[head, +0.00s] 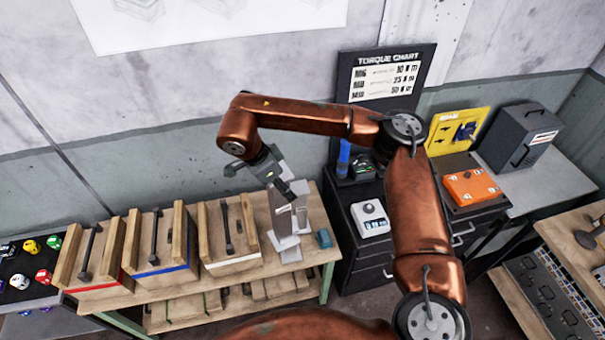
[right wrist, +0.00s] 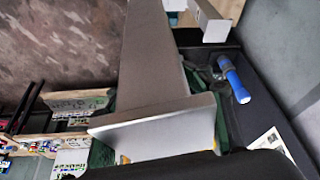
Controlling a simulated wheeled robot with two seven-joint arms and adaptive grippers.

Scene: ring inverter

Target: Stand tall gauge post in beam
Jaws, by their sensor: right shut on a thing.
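A tall grey gauge post (head: 283,221) with a flat foot shows at the right end of the wooden bench in the head view. My right gripper (head: 281,188) is shut on its upper part. In the right wrist view the post (right wrist: 153,65) tapers along its length and its wide foot plate (right wrist: 165,131) faces the camera. I cannot tell whether the foot touches the bench. Another grey upright piece (head: 302,217) stands close beside it. No beam can be made out. My left gripper is not in view.
Several wooden holders with dark bars, one being the white-striped holder (head: 231,235), fill the bench (head: 325,252) to the left. A small teal block (head: 323,238) lies near its right end. A dark cabinet with a white scale (head: 371,218) and blue torch (head: 343,158) stands right.

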